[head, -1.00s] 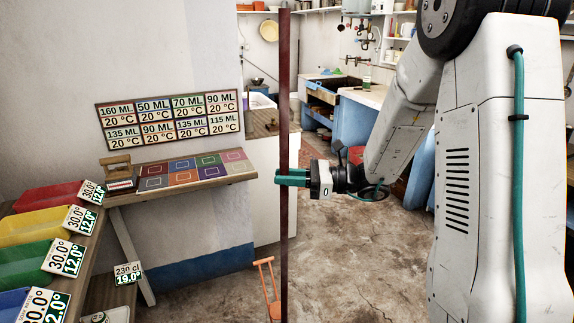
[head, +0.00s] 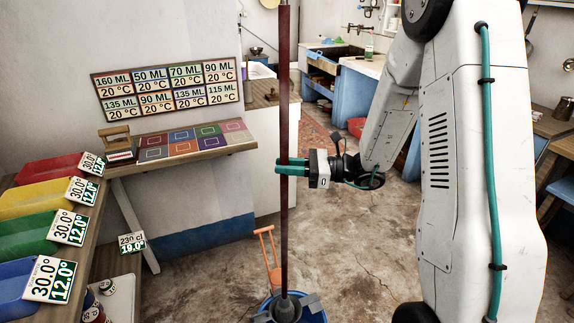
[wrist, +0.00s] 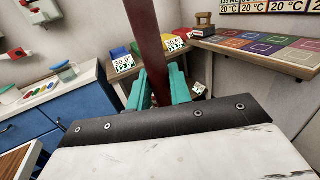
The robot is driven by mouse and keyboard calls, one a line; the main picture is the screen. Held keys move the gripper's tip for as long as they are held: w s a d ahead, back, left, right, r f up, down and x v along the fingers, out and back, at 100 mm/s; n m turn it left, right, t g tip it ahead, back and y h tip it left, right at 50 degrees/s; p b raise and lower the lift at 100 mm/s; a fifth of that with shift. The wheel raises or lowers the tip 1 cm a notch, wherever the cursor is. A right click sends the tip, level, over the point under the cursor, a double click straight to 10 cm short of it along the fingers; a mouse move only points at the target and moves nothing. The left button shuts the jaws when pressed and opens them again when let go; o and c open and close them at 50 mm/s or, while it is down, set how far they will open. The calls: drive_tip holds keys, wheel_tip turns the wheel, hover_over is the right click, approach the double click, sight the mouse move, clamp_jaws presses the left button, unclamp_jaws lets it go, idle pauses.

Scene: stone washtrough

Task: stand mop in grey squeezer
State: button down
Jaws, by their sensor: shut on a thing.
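The mop shows as a long dark red-brown handle (head: 285,90), close to upright in the head view. My gripper (head: 285,167) is shut on this handle, its green fingers around it at mid-height. The handle also shows in the wrist view (wrist: 146,40), rising between the green fingers (wrist: 158,90). At the bottom of the head view the handle runs down to the grey squeezer (head: 312,302) on a blue bucket (head: 320,317). The mop's lower end is largely hidden, and I cannot tell whether it rests in the squeezer. The picture edge cuts off the bucket.
An orange chair-like frame (head: 268,255) stands just behind the bucket. At left are a bench with red, yellow, green and blue bins (head: 35,203) and a shelf with coloured squares (head: 197,141). Concrete floor (head: 350,240) is open in the middle.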

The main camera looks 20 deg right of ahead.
drive_tip(key=shift+f, duration=1.05)
drive_tip(key=c, duration=1.2)
unclamp_jaws()
drive_tip(key=v, duration=0.8)
drive_tip(key=s+a+r+n+g+h, duration=0.1)
drive_tip(key=s+a+n+g+h, duration=0.2)
drive_tip(key=s+n+g, duration=0.4)
drive_tip(key=s+a+r+n+g+h, duration=0.1)
drive_tip(key=s+a+n+g+h, duration=0.15)
drive_tip(key=s+n+g, duration=0.4)
drive_tip(key=s+r+n+t+h, duration=0.2)
drive_tip(key=s+r+n+h, duration=0.1)
drive_tip(key=s, duration=0.1)
drive_tip(key=s+r+n+t+h, duration=0.2)
drive_tip(key=s+r+n+h, duration=0.1)
drive_tip(key=s+r+h, duration=0.1)
drive_tip(key=s+r+n+t+h, duration=0.3)
drive_tip(key=s+h, duration=0.1)
drive_tip(key=s, duration=0.1)
drive_tip(key=shift+d+r+n, duration=0.25)
drive_tip(key=shift+d, duration=0.15)
